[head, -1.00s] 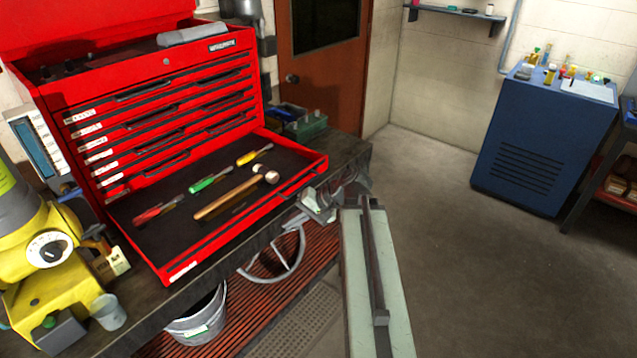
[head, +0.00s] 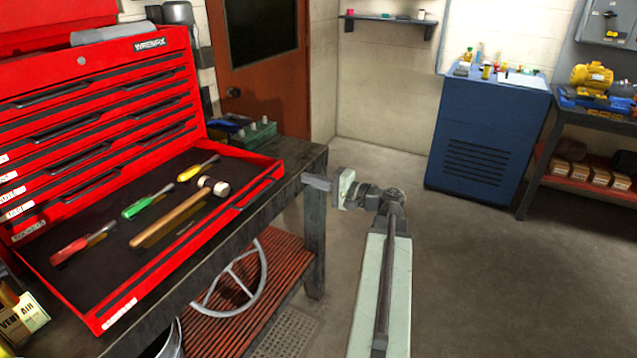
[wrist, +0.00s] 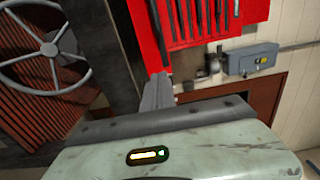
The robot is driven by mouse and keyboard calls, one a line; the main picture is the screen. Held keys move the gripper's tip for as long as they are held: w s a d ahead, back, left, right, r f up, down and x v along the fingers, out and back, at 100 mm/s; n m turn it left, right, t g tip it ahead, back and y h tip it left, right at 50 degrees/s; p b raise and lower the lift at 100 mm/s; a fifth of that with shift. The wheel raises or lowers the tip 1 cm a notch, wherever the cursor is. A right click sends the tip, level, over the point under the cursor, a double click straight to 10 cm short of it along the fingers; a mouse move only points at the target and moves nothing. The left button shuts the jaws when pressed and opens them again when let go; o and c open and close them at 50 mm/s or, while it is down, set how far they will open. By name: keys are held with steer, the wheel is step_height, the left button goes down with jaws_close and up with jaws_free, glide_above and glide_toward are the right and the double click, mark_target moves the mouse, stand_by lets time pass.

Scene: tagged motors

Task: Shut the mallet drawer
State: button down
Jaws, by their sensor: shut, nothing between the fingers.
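The mallet drawer (head: 100,302) is the red bottom drawer of the tool chest and is pulled far out. On its dark liner lie a wooden-handled mallet (head: 180,213), a red screwdriver (head: 82,243), a green one (head: 148,201) and a yellow one (head: 197,168). My gripper (head: 306,182) is shut and empty, just right of the drawer's front right corner, pointing left toward it. A small gap seems to show between them. In the wrist view my gripper (wrist: 158,90) appears in front of red metal (wrist: 190,20) of the chest.
The chest stands on a dark workbench (head: 312,165) with a slatted lower shelf holding a wheel (head: 240,285). A green tray of parts (head: 252,134) sits behind the drawer. A blue cabinet (head: 485,140) stands at the back right. The floor to the right is open.

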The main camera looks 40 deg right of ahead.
mark_target(279, 170)
steer(key=x, duration=0.8)
steer(key=shift+f, duration=0.1)
